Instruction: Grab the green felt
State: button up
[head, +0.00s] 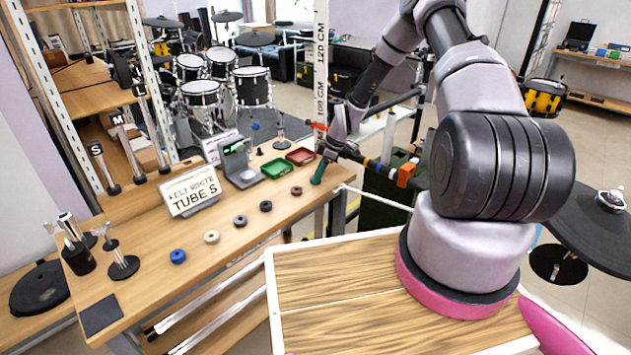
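A small green piece (319,173), which looks like the green felt, is at the far right end of a row of round felts on the wooden table. It appears tall and narrow rather than flat like the others. My gripper (324,157) reaches down from the right, right at this green piece, and overlaps its upper end. The fingers are small and dark here, so I cannot tell whether they are open or shut on it.
Blue (178,256), white (211,237), black and brown felts line the table (140,270). A green tray (277,169) and red tray (300,156) stand just left of my gripper. A sign (190,191) reads "FELT WHITE TUBE S".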

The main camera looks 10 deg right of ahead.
grip_shut()
